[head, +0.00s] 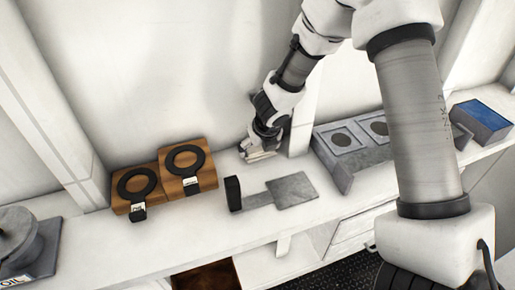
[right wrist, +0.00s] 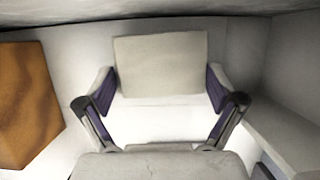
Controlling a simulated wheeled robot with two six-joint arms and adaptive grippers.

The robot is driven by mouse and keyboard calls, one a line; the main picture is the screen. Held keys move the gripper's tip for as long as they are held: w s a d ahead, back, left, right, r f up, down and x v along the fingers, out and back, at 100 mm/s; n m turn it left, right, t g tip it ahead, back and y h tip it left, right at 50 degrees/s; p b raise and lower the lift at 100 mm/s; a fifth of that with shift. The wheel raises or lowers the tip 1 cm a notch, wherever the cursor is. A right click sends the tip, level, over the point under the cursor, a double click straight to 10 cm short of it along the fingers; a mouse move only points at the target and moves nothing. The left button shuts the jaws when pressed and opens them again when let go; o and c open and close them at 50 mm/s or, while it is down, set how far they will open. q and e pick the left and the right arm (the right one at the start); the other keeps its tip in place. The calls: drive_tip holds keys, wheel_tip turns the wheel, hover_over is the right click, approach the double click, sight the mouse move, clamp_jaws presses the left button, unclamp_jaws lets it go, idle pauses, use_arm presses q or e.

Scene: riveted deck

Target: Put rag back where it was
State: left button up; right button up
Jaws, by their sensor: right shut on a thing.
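My right gripper (head: 262,148) reaches down to the white counter near the wall, between the wooden blocks and the grey rack. It is shut on a pale grey-beige folded rag (right wrist: 160,62). In the right wrist view the rag sits between the two fingertips (right wrist: 160,95) and extends beyond them. In the head view only a little of the rag (head: 258,156) shows below the fingers, low over the counter or on it; I cannot tell which. My left gripper is not in view.
Two wooden blocks with black rings (head: 186,160) stand left. A grey flat tool with a black handle (head: 291,190) lies in front. A grey rack with round recesses (head: 345,172) and a blue-topped box (head: 482,116) stand right. A grey reel (head: 16,232) is far left.

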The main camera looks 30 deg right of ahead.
drive_tip(key=o, duration=0.8)
drive_tip(key=shift+s+d+f, duration=0.1)
drive_tip(key=shift+c, duration=0.2)
drive_tip(key=shift+w+a, duration=0.25)
drive_tip(key=shift+s+r+p, duration=0.1)
drive_tip(key=shift+r+p, duration=0.3)
drive_tip(key=shift+r, duration=0.05)
drive_tip(key=d+p+v, duration=0.1)
drive_tip(key=p+v, duration=0.3)
drive_tip(key=v, duration=0.7)
drive_tip(key=shift+s+a+r, duration=0.2)
drive_tip(key=shift+s+a, duration=0.1)
drive_tip(key=shift+a, duration=0.2)
drive_tip(key=shift+w, duration=0.1)
